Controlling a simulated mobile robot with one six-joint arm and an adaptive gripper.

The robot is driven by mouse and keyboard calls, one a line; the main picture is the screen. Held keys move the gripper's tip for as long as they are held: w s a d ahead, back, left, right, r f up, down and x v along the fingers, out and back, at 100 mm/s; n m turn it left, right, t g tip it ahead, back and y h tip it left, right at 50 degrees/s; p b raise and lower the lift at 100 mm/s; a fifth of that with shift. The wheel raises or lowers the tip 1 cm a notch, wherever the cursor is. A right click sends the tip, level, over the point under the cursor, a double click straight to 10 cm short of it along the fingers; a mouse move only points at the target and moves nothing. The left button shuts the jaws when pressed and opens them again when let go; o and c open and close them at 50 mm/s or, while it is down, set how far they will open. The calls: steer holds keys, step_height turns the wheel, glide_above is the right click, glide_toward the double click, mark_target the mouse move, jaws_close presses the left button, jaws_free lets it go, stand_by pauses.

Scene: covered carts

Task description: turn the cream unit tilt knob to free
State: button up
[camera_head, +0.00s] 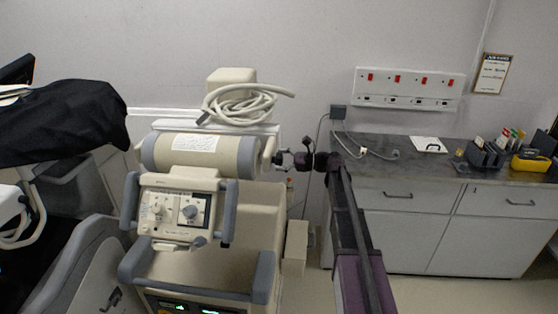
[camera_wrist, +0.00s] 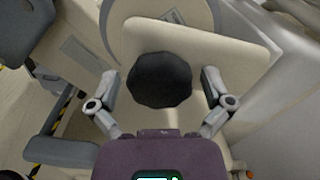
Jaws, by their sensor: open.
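The cream unit (camera_head: 262,215) stands left of centre in the head view, with a thick horizontal cylinder (camera_head: 195,155) on top. In the wrist view, a dark, many-sided tilt knob (camera_wrist: 160,80) sits on a cream plate (camera_wrist: 225,50). My gripper (camera_head: 284,158) is at the right end of the cylinder in the head view. In the wrist view, its two grey fingers (camera_wrist: 160,88) are spread, one on each side of the knob, with gaps between them and it. The knob is mostly hidden by the gripper in the head view. I cannot read any mark for its setting.
A coiled pale cable (camera_head: 245,105) lies on top of the unit. A control panel (camera_head: 178,208) with dials faces forward. A grey-topped cabinet (camera_head: 430,225) stands at right, and a black cover (camera_head: 65,125) drapes equipment at left. My arm crosses the space between unit and cabinet.

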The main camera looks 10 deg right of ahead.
steer(key=c, duration=1)
steer(key=shift+n, duration=0.4)
steer(key=n, duration=0.3)
steer(key=shift+s+n, duration=0.1)
steer(key=shift+n, duration=0.2)
steer(key=n, duration=0.4)
steer(key=shift+f, duration=0.1)
steer(key=n, duration=0.9)
steer(key=shift+f+n, duration=0.15)
steer(key=shift+n, duration=0.15)
